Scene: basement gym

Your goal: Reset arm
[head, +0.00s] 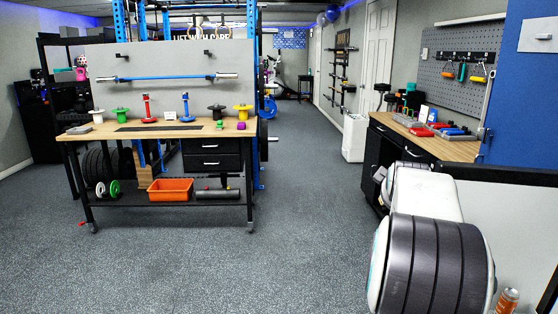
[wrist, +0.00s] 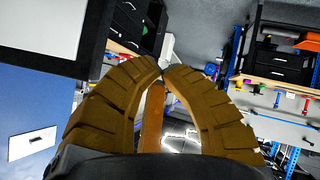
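My arm (head: 432,255) reaches forward at the lower right of the head view, its white and grey banded links filling that corner. In the wrist view, my gripper (wrist: 162,70) shows as two brown ridged fingers that bow outward and come together at the tips. No object is seen held at the tips. A narrow orange-brown strip shows between the fingers, and I cannot tell what it is.
A wooden workbench (head: 155,130) with small weights stands at the left, an orange bin (head: 170,190) on its lower shelf. A second bench (head: 440,147) with tools stands at the right, beside a blue panel (head: 522,90). The middle floor is clear.

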